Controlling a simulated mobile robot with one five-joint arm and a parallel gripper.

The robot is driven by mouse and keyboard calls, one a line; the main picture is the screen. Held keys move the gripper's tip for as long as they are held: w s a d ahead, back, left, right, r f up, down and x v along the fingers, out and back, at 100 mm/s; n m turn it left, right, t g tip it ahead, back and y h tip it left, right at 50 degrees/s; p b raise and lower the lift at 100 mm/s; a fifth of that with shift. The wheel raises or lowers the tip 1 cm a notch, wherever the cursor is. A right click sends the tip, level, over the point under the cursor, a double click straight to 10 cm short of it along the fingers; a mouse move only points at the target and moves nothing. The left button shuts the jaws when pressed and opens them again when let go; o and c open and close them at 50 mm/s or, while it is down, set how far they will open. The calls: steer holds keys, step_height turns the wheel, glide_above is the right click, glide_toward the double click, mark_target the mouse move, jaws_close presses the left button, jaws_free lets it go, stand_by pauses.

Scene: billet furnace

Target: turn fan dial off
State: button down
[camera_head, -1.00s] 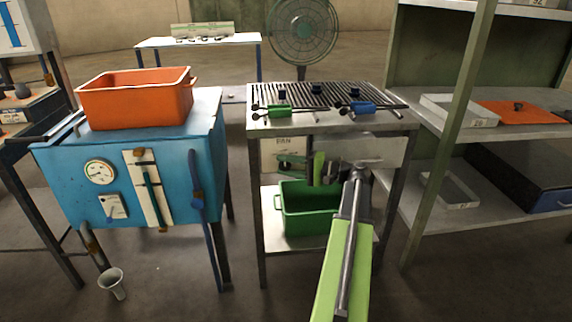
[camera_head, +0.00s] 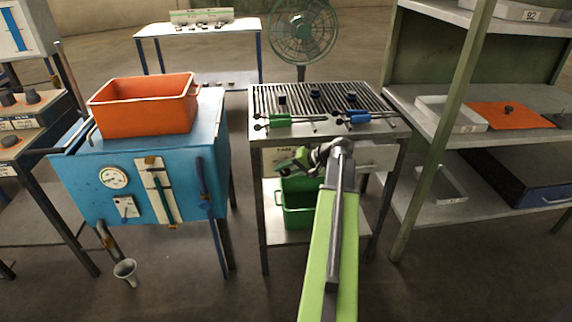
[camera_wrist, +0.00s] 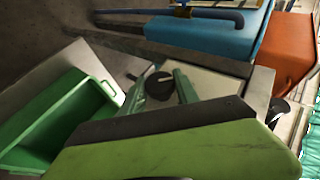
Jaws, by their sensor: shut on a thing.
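The fan panel (camera_head: 284,152) is a pale plate with a FAN label on the front of the metal rack table. Its dial (camera_wrist: 158,86) is a dark round knob, seen in the wrist view between my two green fingers. My gripper (camera_head: 293,162) is shut on the dial, at the left part of the panel. It also shows in the wrist view (camera_wrist: 160,90). In the head view my gripper hides the dial, and the dial's pointer setting cannot be read. The green fan (camera_head: 302,32) stands behind the table.
A green bin (camera_head: 300,218) sits on the lower shelf below my gripper. Green-handled and blue-handled tools (camera_head: 352,118) lie on the slatted table top. A blue cabinet (camera_head: 90,205) with an orange bin (camera_head: 145,104) stands left, and shelving (camera_head: 427,190) stands right.

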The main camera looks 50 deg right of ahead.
steer(key=shift+g+h+p, duration=0.3)
steer(key=shift+g+p, duration=0.1)
steer(key=c, duration=0.9)
jaws_free()
steer(key=p+v, duration=1.1)
steer(key=v, duration=0.6)
steer(key=shift+s+p, duration=0.25)
steer(key=shift+p, duration=0.05)
